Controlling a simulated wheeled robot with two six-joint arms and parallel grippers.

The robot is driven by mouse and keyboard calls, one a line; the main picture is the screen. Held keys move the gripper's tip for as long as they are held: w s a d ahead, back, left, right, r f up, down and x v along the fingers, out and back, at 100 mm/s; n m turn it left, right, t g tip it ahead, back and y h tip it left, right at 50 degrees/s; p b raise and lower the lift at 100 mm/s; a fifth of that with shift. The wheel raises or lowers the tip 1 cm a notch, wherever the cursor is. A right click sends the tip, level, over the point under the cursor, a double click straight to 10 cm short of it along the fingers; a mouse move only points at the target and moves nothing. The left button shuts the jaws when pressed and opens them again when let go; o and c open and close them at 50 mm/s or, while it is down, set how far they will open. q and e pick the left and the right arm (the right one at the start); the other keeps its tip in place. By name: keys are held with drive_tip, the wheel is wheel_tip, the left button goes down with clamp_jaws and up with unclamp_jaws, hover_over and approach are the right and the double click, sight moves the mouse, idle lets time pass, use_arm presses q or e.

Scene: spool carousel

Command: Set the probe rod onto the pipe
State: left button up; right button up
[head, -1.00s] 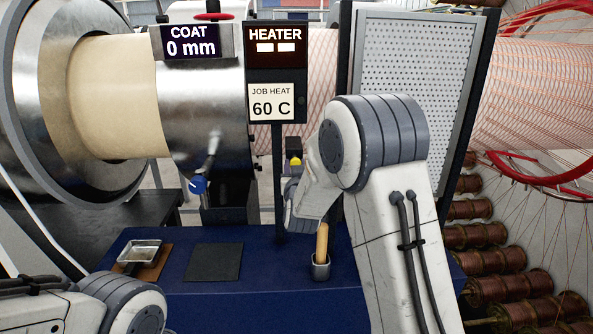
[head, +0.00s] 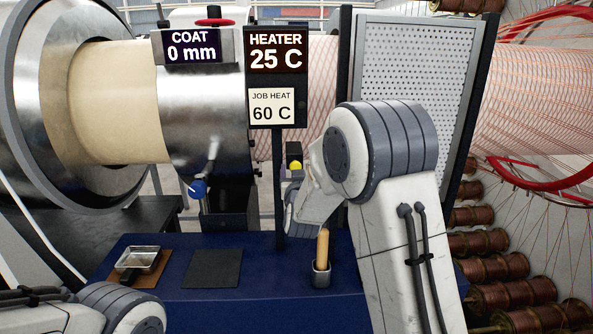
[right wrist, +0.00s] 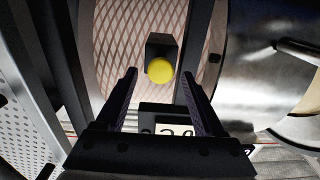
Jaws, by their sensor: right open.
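The rod with a wooden handle (head: 323,247), which I take as the probe rod, stands nearly upright in a small grey cup (head: 321,278) on the blue bench; its lower end is hidden. The pipe is cream (head: 118,100) at the left and crosshatched with strands (head: 322,90) right of the heater sign. My right gripper (right wrist: 158,76) is open and empty in the right wrist view, with a yellow button (right wrist: 160,70) on a dark box beyond its fingertips. In the head view my right arm hides its jaws. My left gripper is out of view.
The heater sign (head: 277,60) reads 25 C, above a 60 C job heat card. The coat sign (head: 191,46) reads 0 mm. A metal tray (head: 138,260) and dark mat (head: 213,268) lie on the blue bench (head: 240,307). A perforated panel (head: 415,75) stands at the right.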

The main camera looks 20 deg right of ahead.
drive_tip(key=b+v, duration=0.2)
drive_tip(key=v, duration=0.6)
drive_tip(key=shift+s, duration=0.4)
drive_tip(key=shift+a, duration=0.1)
drive_tip(key=s+a+f+n+g+y, duration=0.35)
drive_tip(key=s+a+f, duration=0.2)
drive_tip(key=a, duration=0.35)
drive_tip(key=s+a+f+n+g+y, duration=0.2)
drive_tip(key=s+a+f+g+y, duration=0.3)
drive_tip(key=a, duration=0.4)
drive_tip(key=s+f+n+g+h, duration=0.1)
drive_tip(key=s+g, duration=0.3)
drive_tip(key=s, duration=0.9)
drive_tip(key=s+f+n+g+h, duration=0.1)
drive_tip(key=s+f+n+g, duration=0.2)
drive_tip(key=s, duration=0.9)
drive_tip(key=shift+s+d+n+g, duration=0.3)
drive_tip(key=shift+n+g, duration=0.25)
drive_tip(key=shift+g, duration=0.4)
